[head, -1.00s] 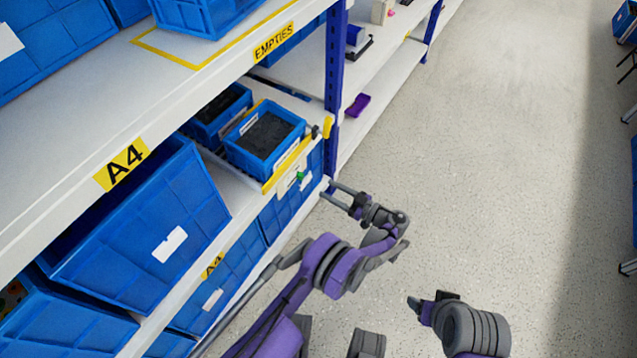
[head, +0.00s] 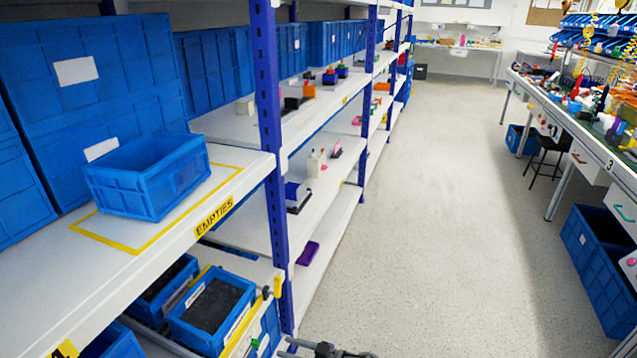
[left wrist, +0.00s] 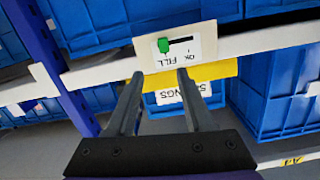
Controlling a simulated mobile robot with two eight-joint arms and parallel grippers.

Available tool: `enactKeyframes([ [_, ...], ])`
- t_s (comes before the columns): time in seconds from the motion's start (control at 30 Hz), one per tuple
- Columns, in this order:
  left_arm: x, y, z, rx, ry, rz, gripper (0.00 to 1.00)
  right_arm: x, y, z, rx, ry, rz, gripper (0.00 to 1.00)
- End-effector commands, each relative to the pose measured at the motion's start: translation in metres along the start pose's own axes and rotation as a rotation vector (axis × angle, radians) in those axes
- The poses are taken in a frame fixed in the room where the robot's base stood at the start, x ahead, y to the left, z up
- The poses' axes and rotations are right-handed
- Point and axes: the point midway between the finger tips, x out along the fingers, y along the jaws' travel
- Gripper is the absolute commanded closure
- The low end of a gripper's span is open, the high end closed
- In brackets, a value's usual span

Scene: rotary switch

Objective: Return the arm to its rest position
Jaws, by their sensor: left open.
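My left gripper (left wrist: 160,74) is open, with its two fingers apart and nothing between them. In the head view only the end of my left gripper (head: 287,348) shows at the bottom edge, to the right of the shelf front. A white switch plate with a green knob (left wrist: 163,45) and the words FILL and OK, upside down here, lies beyond the fingertips in the left wrist view. The fingers are apart from the knob. A bit of the green knob (head: 254,344) also shows low in the head view. My right gripper is out of view.
Blue shelf uprights (head: 269,130) stand along the left. A blue bin with dark contents (head: 240,318) sits on the lower shelf, and an empty blue crate (head: 150,190) above. The grey aisle floor (head: 420,220) is clear. A workbench (head: 580,140) stands at the right.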

Motion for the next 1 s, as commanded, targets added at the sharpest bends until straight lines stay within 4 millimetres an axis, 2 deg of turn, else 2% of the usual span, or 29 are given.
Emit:
enactKeyframes([
  [0.03,0.011,-0.003,-0.017,0.049,-0.045,0.001,0.47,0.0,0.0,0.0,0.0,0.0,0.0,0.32],
  [0.1,0.025,-0.009,-0.035,0.134,-0.121,0.011,0.47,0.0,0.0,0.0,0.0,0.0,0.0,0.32],
  [0.27,0.05,-0.034,-0.073,0.31,-0.296,0.064,0.47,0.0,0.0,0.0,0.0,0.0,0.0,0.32],
  [0.5,0.066,-0.095,-0.116,0.517,-0.533,0.2,0.47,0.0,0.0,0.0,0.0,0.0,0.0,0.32],
  [0.77,0.057,-0.177,-0.142,0.656,-0.732,0.404,0.47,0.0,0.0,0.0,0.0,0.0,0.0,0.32],
  [1.0,0.027,-0.26,-0.147,0.716,-0.856,0.643,0.47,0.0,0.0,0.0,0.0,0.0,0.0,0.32],
])
